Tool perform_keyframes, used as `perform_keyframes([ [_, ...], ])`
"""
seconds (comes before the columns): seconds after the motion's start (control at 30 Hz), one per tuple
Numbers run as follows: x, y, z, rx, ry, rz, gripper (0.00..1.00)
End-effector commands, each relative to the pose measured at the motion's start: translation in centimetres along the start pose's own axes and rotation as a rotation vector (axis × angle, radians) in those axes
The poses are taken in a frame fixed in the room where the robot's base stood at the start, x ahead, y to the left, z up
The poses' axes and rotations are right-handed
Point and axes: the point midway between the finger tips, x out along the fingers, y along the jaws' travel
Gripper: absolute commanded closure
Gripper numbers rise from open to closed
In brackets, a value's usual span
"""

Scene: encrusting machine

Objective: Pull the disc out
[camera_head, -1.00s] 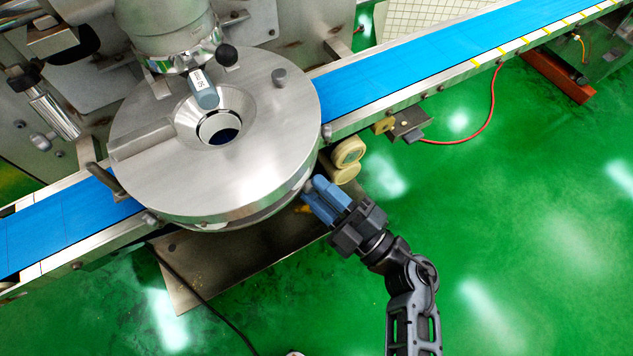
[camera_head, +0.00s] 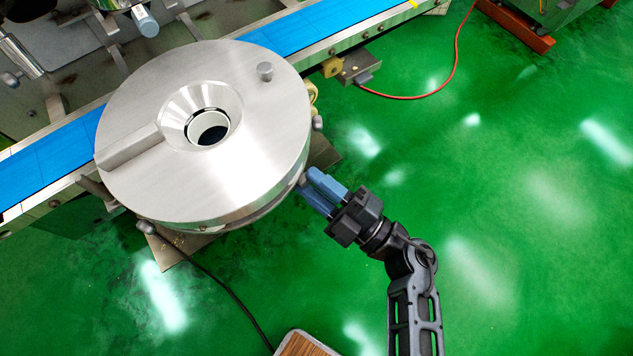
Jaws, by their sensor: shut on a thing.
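The disc (camera_head: 240,160) is a large round silver metal plate with a funnel-shaped hole (camera_head: 207,127) near its middle, a raised bar on its left and a small knob (camera_head: 265,70) on top. It overhangs the near side of the blue conveyor. My gripper (camera_head: 309,188) has blue fingers and is at the disc's lower right rim. The fingers are shut on a small part at the disc's edge, mostly hidden between them. The disc looks level.
The blue conveyor (camera_head: 290,30) runs behind the disc from lower left to upper right. A red cable (camera_head: 455,70) and a black cable (camera_head: 222,285) lie near the floor. A wooden-topped item (camera_head: 308,345) shows at the bottom edge. Green floor (camera_head: 510,220) is open on the right.

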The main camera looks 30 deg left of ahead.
Motion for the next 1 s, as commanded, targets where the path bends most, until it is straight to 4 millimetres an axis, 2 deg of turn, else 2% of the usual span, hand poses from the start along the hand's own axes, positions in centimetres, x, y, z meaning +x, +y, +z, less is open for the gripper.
perform_keyframes([
  [0.33, 0.0, -0.1, 0.0, 0.0, -0.001, -0.002, 1.0],
  [0.37, 0.0, -0.1, 0.0, 0.0, -0.001, -0.002, 0.71],
  [0.6, 0.0, -0.1, 0.0, 0.0, 0.0, -0.001, 0.48],
  [0.87, -0.1, 0.0, 0.0, 0.0, 0.0, 0.0, 0.47],
  [1.0, -1.4, -0.1, 0.1, -0.001, -0.003, 0.001, 0.47],
])
